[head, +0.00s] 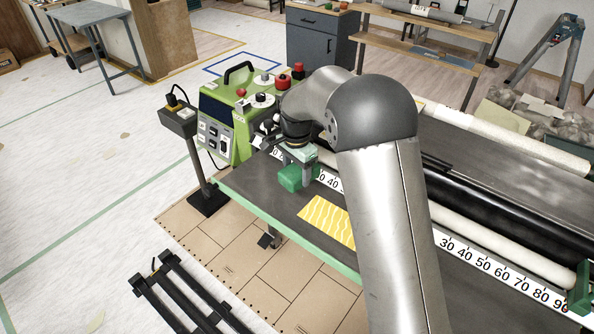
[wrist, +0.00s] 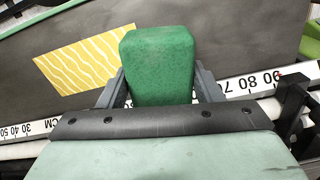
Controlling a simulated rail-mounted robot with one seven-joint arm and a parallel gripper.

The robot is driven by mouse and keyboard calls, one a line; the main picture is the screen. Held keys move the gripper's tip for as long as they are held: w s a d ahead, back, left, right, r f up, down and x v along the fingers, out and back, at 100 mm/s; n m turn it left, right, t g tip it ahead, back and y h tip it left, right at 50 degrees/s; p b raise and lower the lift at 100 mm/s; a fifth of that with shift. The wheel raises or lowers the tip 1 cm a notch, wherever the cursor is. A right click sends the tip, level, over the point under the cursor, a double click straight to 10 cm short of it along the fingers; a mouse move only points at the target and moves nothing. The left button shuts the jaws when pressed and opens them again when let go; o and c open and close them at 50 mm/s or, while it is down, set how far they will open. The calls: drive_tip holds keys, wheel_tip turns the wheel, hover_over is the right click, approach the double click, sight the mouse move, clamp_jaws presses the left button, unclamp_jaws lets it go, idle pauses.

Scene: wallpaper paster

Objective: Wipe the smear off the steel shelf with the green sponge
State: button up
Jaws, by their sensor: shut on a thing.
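The green sponge (head: 291,178) is held at the end of my arm over the left part of the dark grey steel shelf (head: 277,204). It also shows in the wrist view as a green block (wrist: 158,65) between the two fingers. My gripper (head: 303,174) is shut on the sponge; its fingers (wrist: 158,88) press on both sides of it. I cannot tell whether the sponge touches the shelf. The bare shelf (wrist: 225,40) also shows in the wrist view. I can make out no smear in either view; the sponge and my arm hide part of the shelf.
A yellow wavy-patterned sheet (head: 328,220) lies on the shelf beside the sponge. A white ruler strip (head: 480,265) and rollers (head: 500,240) run along the shelf's back. A green control box (head: 228,120) stands at the left end. A post with a switch box (head: 181,121) stands left of it.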

drive_tip(key=shift+f+b, duration=1.95)
drive_tip(key=shift+f, duration=1.35)
